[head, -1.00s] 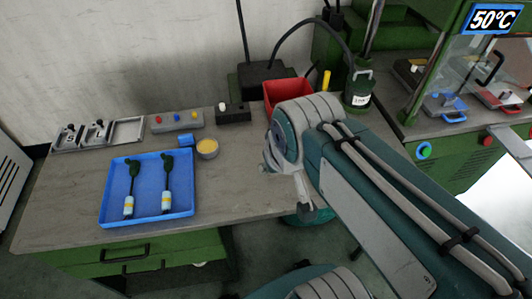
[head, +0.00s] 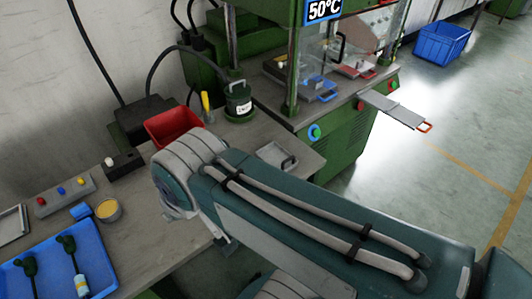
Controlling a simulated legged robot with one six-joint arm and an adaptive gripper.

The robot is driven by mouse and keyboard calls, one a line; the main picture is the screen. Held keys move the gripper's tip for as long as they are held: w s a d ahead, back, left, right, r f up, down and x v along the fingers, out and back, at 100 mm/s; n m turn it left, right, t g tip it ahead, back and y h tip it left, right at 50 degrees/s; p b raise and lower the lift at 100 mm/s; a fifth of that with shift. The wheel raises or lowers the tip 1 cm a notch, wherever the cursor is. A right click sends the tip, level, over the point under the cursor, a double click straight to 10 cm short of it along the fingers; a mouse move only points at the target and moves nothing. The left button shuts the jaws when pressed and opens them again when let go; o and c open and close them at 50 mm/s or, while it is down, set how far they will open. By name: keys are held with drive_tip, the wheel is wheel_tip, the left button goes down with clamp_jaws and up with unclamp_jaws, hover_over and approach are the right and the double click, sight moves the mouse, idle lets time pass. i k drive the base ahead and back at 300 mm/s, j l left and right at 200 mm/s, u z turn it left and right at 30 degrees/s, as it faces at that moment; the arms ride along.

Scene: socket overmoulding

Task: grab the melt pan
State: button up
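A shallow grey metal pan with a dark handle (head: 271,153) lies on the right end of the bench, just beyond my arm. A small round pan or cup with yellow contents (head: 108,211) stands at the left, beside a blue block (head: 80,211). I cannot tell for sure which of the two is the melt pan. My arm crosses the middle of the view. Only a small dark part of my gripper (head: 227,246) shows below the elbow, at the bench's front edge. Its fingers are hidden, and it touches neither pan visibly.
A red bin (head: 173,124) and a green canister (head: 238,100) stand behind my arm. A green press (head: 335,140) with a 50°C display and a grey plate (head: 392,108) jutting out is at the right. A blue tray (head: 105,268) holds tools at lower left. Open floor lies right.

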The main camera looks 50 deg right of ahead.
sight(273, 154)
drive_tip(key=z, duration=1.7)
drive_tip(key=i+l+u, duration=0.15)
drive_tip(key=l, duration=0.25)
drive_tip(key=i+l+u, duration=0.2)
drive_tip(key=l, duration=0.2)
drive_tip(key=i+l+u, duration=0.15)
drive_tip(key=l, duration=0.25)
drive_tip(key=l+u, duration=0.15)
drive_tip(key=l, duration=0.25)
drive_tip(key=i+l+u, duration=0.2)
drive_tip(key=l, duration=0.25)
drive_tip(key=k, duration=0.05)
